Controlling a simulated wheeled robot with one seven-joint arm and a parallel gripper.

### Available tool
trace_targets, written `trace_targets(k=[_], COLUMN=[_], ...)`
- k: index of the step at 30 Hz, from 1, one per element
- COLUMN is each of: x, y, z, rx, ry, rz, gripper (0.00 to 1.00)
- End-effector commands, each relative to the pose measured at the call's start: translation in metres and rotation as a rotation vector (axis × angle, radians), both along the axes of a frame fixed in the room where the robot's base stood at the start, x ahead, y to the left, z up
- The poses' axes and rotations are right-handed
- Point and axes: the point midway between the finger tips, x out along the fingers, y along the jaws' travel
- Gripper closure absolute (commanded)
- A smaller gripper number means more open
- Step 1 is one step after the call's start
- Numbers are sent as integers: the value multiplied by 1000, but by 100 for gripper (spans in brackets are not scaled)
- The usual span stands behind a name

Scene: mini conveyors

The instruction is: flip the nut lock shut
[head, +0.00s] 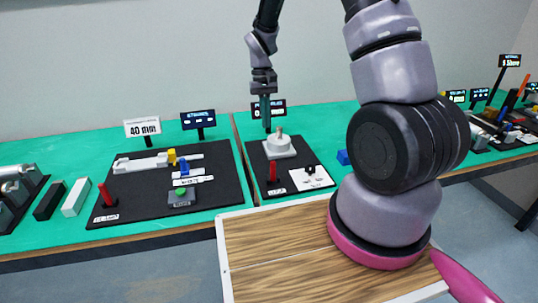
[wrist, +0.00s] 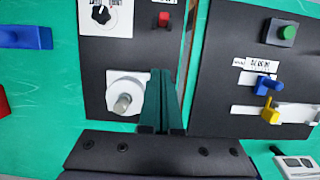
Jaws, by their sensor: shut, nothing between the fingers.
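A blue lever-like piece (head: 184,167) stands beside a yellow piece (head: 172,157) on a pale rail on the left black board. Both also show at the right of the wrist view, the blue piece (wrist: 267,85) next to a white label and the yellow piece (wrist: 270,112) on the rail. No label I can read names the nut lock; I cannot tell whether the blue piece is it or whether it is shut. My gripper (head: 267,130) is shut and empty, to the right of these pieces, above the middle board. Its dark green fingers (wrist: 166,72) lie together in the wrist view.
A white block with a metal post (head: 279,147) is close by my gripper. The middle board also bears a red post (head: 272,171) and a black dial (head: 310,169). A green button (head: 181,192) and a red post (head: 106,195) stand on the left board. Signs stand behind.

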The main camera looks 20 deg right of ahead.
Motion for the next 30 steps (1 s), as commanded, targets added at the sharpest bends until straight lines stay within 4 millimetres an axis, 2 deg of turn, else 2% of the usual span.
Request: trace_targets(k=[6, 10, 23, 30], x=[-1, -4, -26, -57], y=[0, 0, 0, 0], z=[-2, -13, -97, -97], rx=[0, 0, 0, 1], ry=[0, 3, 4, 0], rz=[0, -1, 0, 0], gripper=[100, 100, 100, 100])
